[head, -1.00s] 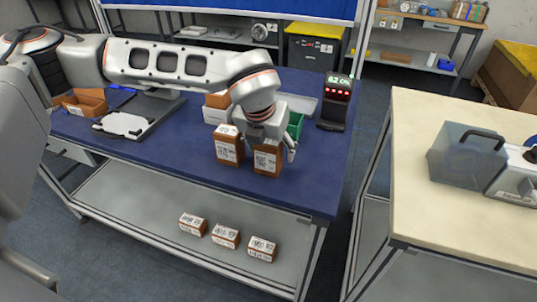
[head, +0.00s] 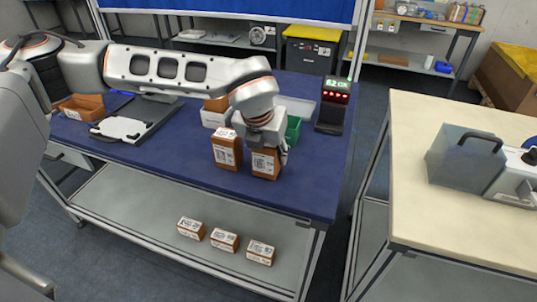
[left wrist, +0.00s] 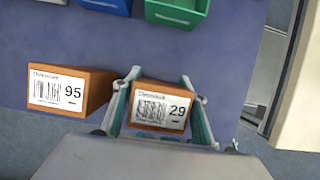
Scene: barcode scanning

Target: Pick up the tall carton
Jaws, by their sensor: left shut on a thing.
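Two brown cartons with white barcode labels stand side by side near the front edge of the blue table. My left gripper (head: 266,147) comes down from above on the right carton (head: 265,165). In the left wrist view that carton, labelled 29 (left wrist: 160,106), sits between the two fingers of my left gripper (left wrist: 163,100), which are shut on it. The other carton (head: 227,150), labelled 95 in the left wrist view (left wrist: 70,90), stands free to the left. My right gripper is not in view.
A green bin (head: 293,128) stands behind the held carton. A dark scanner stand with a lit display (head: 334,105) is at the table's right. Several small cartons (head: 224,240) lie on the lower shelf. A cream table (head: 450,215) with a grey machine is at the right.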

